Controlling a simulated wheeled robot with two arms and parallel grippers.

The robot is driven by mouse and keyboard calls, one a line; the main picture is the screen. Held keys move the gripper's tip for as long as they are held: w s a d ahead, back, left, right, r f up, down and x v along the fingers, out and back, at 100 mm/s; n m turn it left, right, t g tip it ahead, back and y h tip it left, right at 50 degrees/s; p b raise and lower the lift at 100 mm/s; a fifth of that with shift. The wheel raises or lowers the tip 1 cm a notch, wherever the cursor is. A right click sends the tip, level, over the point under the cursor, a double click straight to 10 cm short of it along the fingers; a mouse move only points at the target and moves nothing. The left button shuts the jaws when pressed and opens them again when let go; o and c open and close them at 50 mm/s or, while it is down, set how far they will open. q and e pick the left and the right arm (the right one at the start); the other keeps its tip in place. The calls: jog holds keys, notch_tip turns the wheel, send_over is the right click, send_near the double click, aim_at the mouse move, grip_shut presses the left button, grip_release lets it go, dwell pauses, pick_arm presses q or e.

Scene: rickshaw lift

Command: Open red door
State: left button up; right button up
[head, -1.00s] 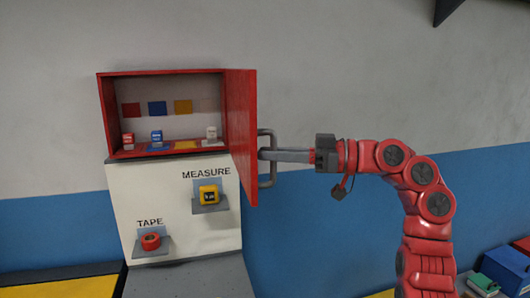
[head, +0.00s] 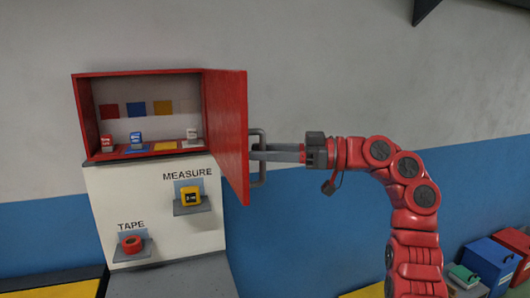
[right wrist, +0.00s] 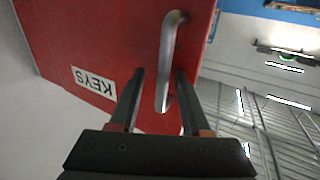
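The red door (head: 226,130) of the wall cabinet (head: 139,73) stands swung open on its right side, and the inside shows. Its grey handle (head: 263,137) is on the door's outer face. My right gripper (head: 256,151) is at the handle with its two fingers apart. In the right wrist view the handle (right wrist: 171,45) runs between the spread fingers (right wrist: 160,73), with gaps beside it. The door's outer face there carries a "KEYS" label (right wrist: 94,83). My left gripper is out of view.
Several small padlock-like items, among them a blue one (head: 136,138), stand on the cabinet floor. Below are a yellow tape measure (head: 190,195) and a red tape roll (head: 132,244) on small shelves. Blue and red boxes (head: 490,262) lie at the lower right.

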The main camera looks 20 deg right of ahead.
jog(key=b+v, duration=0.4)
jog(key=v, duration=1.3)
jog(key=shift+d, duration=0.2)
